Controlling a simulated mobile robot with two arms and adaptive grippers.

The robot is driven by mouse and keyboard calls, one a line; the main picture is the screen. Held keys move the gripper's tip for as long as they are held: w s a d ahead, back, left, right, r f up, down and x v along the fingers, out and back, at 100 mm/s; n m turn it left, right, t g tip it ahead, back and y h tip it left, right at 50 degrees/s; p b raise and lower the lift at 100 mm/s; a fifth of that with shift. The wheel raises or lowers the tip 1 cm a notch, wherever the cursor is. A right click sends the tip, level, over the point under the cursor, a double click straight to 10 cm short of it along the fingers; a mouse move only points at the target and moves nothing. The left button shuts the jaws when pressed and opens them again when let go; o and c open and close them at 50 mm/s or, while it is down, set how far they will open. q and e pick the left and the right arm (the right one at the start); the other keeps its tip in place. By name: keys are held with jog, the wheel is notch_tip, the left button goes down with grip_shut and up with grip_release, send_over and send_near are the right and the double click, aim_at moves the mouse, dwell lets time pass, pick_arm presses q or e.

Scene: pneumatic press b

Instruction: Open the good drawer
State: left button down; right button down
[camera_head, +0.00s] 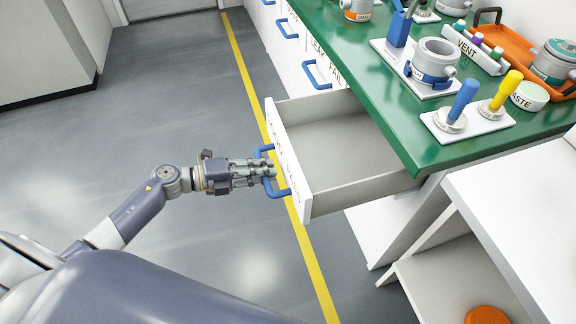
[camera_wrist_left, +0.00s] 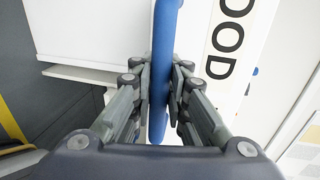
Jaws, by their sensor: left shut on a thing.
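The good drawer (camera_head: 292,165) stands pulled out from under the green counter, and its inside looks empty. Its white front bears lettering that ends in "OOD" in the left wrist view (camera_wrist_left: 231,38). Its blue handle (camera_head: 278,193) faces my left arm; in the left wrist view the handle (camera_wrist_left: 163,60) runs upright between the fingers. My left gripper (camera_head: 268,170) is shut on this handle, and in the left wrist view the fingers (camera_wrist_left: 160,88) lie on both sides of it. My right gripper is not in view.
The green counter (camera_head: 400,118) holds a white plate with blue and yellow handles (camera_head: 467,125), a grey cup (camera_head: 434,58) and an orange tray (camera_head: 515,50). More closed drawers with blue handles (camera_head: 318,74) lie farther along. A white shelf unit (camera_head: 500,195) stands at right. The grey floor (camera_head: 170,120) at left is clear.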

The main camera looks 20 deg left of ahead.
pick_arm(q)
jog(key=shift+f+v, duration=0.2)
jog(key=shift+v, duration=0.8)
jog(key=c, duration=1.6)
grip_release()
jog(key=shift+o, duration=0.2)
jog(key=shift+a, duration=0.1)
jog(key=v, duration=1.2)
